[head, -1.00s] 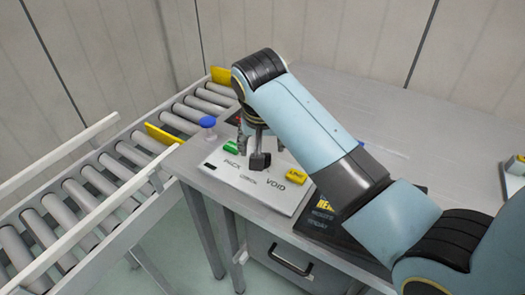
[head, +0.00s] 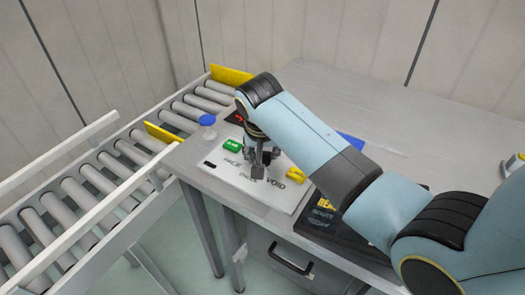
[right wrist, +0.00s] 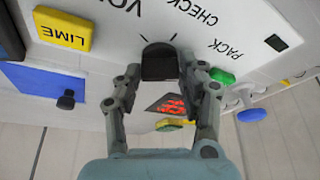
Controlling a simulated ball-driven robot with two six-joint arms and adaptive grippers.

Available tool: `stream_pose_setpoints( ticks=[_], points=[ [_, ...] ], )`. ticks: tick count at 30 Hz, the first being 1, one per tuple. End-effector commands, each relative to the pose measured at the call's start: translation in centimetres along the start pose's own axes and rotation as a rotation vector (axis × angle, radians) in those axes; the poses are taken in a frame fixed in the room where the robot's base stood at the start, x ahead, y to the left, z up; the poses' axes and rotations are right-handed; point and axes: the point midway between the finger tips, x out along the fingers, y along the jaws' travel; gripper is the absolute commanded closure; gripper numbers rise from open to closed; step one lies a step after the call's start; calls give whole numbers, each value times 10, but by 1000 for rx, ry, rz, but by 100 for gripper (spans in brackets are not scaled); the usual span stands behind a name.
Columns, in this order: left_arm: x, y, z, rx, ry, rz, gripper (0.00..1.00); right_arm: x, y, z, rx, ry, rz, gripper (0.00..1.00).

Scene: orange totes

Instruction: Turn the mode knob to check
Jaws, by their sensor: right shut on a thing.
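The mode knob (right wrist: 160,62) is black and sits on the white panel (right wrist: 272,20). In the right wrist view my right gripper (right wrist: 162,72) has one finger on each side of it and is shut on it. The printed words VOID, CHECK and PACK curve around the knob, with dark tick marks at its edge. Which tick the knob points to cannot be told. In the head view my right gripper (head: 258,168) stands over the panel and hides most of the knob and the CHECK label. My left gripper is not in view.
A blue-topped item (head: 207,120) stands at the table's left edge. A roller conveyor (head: 120,165) runs along the left. The table's back (head: 400,115) is largely clear.

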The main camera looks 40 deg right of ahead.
Motion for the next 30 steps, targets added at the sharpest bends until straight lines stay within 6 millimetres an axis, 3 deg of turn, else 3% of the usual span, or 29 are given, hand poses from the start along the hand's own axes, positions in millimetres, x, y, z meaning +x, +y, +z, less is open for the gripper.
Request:
stream_pose_setpoints(
  ticks=[3,13,30],
  points=[
    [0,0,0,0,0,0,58,0,0,0,0,0,0,92],
    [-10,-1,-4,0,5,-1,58,-2,1,-1,-46,0,-18,92],
    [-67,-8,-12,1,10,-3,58,-3,5,-3,-467,-1,-192,92]
  ],
)
